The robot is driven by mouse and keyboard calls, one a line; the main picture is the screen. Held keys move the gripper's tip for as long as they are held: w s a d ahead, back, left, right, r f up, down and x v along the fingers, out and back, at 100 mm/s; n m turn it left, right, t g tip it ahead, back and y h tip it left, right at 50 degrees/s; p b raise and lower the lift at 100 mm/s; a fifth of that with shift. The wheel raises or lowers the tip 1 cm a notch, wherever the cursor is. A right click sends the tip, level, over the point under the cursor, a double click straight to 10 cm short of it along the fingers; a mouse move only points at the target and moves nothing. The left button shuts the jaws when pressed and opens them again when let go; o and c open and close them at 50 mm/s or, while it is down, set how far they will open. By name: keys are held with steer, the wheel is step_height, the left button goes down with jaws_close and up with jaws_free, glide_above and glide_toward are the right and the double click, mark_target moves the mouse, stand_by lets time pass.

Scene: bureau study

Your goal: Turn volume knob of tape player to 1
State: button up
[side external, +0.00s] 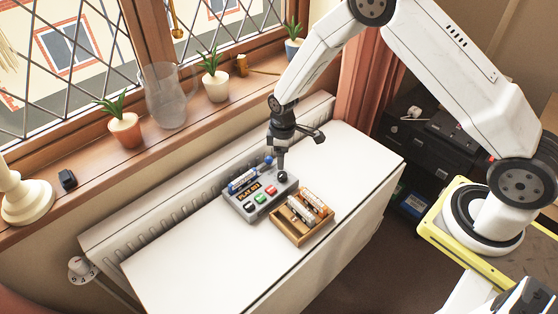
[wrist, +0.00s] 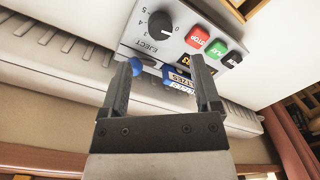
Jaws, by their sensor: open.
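The grey tape player (side external: 243,207) lies on the white table top, with red, green and dark buttons and a tape window. Its round black volume knob (wrist: 160,22) shows at the top of the wrist view, beside a printed number scale; I cannot read its pointer surely. The knob (side external: 282,176) also shows in the side view, at the player's right end. A blue ball-ended eject lever (wrist: 137,66) appears between my fingers in the wrist view, seemingly close to the left one. My gripper (wrist: 161,62) is open and empty. In the side view my gripper (side external: 281,158) points down just above the knob end.
A wooden tray (side external: 290,237) holding several cassettes stands just right of the player. A ribbed radiator (side external: 150,232) runs behind the table (side external: 190,265). The window sill carries potted plants (side external: 125,130) and a glass vase (side external: 165,97). The table's front left is clear.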

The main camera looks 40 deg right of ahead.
mark_target(282, 174)
steer(key=shift+s+a+f, duration=0.1)
steer(key=shift+f, duration=3.55)
steer(key=shift+c, duration=0.3)
jaws_close()
